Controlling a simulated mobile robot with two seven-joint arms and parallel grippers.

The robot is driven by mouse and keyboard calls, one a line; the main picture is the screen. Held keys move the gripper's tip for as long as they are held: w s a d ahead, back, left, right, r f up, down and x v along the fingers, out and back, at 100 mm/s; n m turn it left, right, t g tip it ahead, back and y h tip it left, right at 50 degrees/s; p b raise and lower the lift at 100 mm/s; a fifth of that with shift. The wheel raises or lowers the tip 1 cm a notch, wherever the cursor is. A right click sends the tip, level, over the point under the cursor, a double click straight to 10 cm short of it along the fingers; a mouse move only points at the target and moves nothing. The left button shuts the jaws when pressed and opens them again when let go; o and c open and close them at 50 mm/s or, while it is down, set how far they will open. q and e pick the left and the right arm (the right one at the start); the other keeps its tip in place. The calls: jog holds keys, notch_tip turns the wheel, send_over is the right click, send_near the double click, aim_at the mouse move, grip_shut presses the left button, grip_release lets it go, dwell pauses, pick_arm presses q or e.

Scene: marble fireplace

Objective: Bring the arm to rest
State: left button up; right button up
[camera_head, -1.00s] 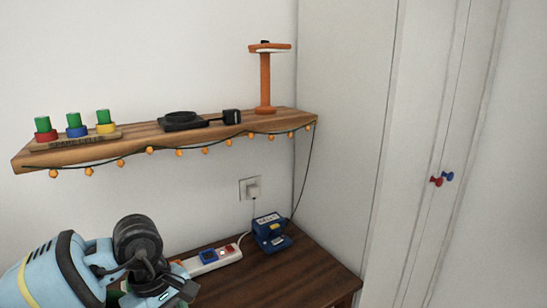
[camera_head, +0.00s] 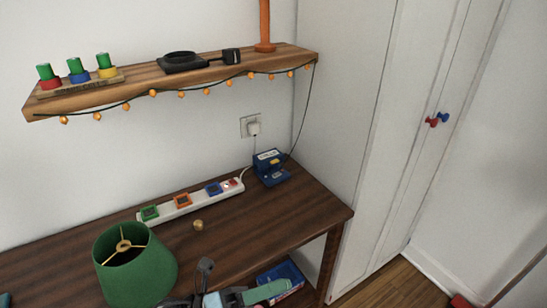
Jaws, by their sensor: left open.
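My left gripper (camera_head: 212,296) shows only in part at the bottom edge, in front of the dark wooden table (camera_head: 255,225). Its grey and pale blue parts are cut off by the frame. It is open, and I see nothing held in it. It is apart from the green lampshade (camera_head: 135,270) to its left. My right gripper is not in view.
A white power strip (camera_head: 190,203) with coloured switches, a small brass knob (camera_head: 198,225) and a blue device (camera_head: 270,168) are on the table. A white cabinet (camera_head: 350,130) stands right.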

pick_arm(q)
jog(key=s+a+f+n+t+y+p, duration=0.15)
jog(key=a+f+n+t+y, duration=0.45)
jog(key=n, duration=0.7)
jog(key=s+a+f+n+t+y+p, duration=0.15)
jog(key=a+f+n+t+y, duration=0.5)
jog(key=n, duration=0.65)
jog(key=s+a+f+n+g+y, duration=0.3)
jog(key=s+a+f+n+g, duration=0.1)
jog(key=s, duration=0.5)
jog(key=s+a+f+n+g+y, duration=0.3)
jog(key=s+f+n, duration=0.3)
jog(key=s+f, duration=0.2)
jog(key=shift+s+a+f+g+p, duration=0.35)
jog(key=shift+s+f+g, duration=0.1)
jog(key=shift+g, duration=0.3)
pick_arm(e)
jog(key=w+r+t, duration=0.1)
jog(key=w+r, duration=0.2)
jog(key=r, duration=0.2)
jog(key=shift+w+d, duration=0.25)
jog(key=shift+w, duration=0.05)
